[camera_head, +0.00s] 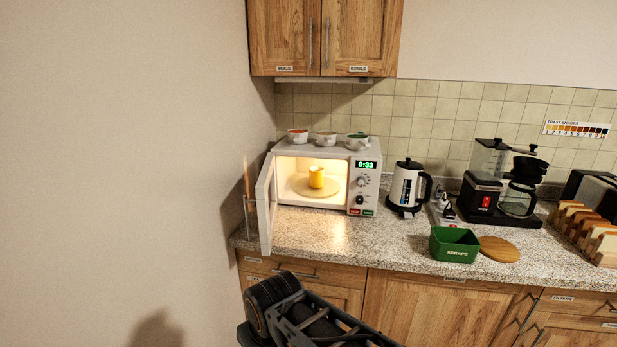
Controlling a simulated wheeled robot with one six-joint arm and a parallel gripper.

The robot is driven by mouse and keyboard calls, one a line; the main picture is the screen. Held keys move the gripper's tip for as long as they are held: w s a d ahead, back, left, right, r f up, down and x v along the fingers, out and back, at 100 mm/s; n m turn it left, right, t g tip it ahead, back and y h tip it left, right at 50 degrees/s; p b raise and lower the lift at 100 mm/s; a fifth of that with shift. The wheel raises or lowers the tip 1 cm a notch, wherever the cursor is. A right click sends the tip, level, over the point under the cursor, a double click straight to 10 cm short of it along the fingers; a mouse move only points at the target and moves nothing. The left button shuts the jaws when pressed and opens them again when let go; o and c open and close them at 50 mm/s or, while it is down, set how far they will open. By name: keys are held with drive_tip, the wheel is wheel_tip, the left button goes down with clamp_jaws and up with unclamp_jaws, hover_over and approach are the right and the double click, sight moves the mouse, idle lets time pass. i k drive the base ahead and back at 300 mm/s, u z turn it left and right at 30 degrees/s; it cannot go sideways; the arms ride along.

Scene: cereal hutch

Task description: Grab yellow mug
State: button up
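The yellow mug (316,177) stands upright on the round turntable (301,188) inside the lit microwave (354,159). The microwave door (266,204) is swung open toward me on the left side. The display on the microwave reads 0:33. My arm shows at the bottom of the view, below the counter edge and well short of the mug. I cannot make out my gripper's fingertips in this view.
A kettle (406,186), a coffee maker (490,190), a green scraps bin (454,244) and a round wooden board (499,249) stand to the right. The counter (340,236) before the microwave is clear. A wall is close on the left.

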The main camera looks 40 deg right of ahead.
sight(316, 176)
drive_tip(key=z, duration=0.85)
drive_tip(key=i, duration=1.2)
drive_tip(key=z, duration=0.35)
